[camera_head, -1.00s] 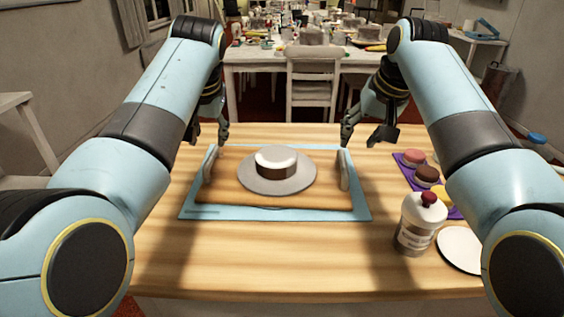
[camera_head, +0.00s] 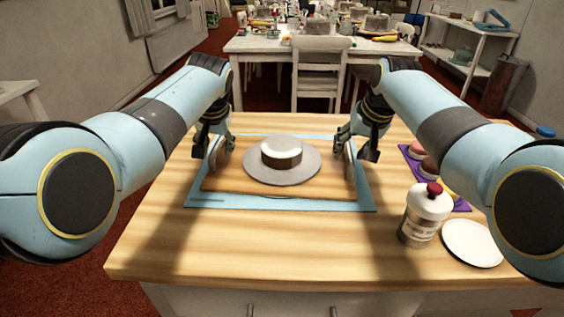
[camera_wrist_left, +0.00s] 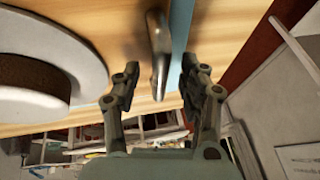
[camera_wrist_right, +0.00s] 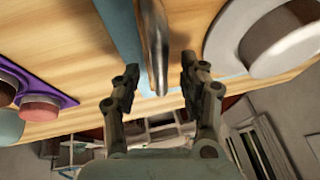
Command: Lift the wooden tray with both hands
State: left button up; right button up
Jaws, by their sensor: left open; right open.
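The wooden tray (camera_head: 230,185) lies on a blue mat (camera_head: 340,204) on the table, with a metal handle at each end. A grey turntable (camera_head: 254,172) with a small white-topped brown cake (camera_head: 281,152) stands on it. My left gripper (camera_head: 214,150) is open at the left handle; in the left wrist view the handle (camera_wrist_left: 158,55) stands between its open fingers (camera_wrist_left: 155,85). My right gripper (camera_head: 359,150) is open at the right handle; in the right wrist view that handle (camera_wrist_right: 155,45) lies between its fingers (camera_wrist_right: 156,85). Neither gripper is closed on a handle.
A white bottle with a red cap (camera_head: 426,212) and a white plate (camera_head: 472,243) stand at the right front. A purple tray (camera_head: 461,205) with round pastries is partly behind my right arm. The table front is clear. A white chair (camera_head: 320,85) stands beyond the table.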

pick_arm(q)
jog(key=shift+x, duration=0.8)
pick_arm(e)
jog(key=shift+x, duration=0.85)
pick_arm(q)
grip_shut()
pick_arm(e)
grip_shut()
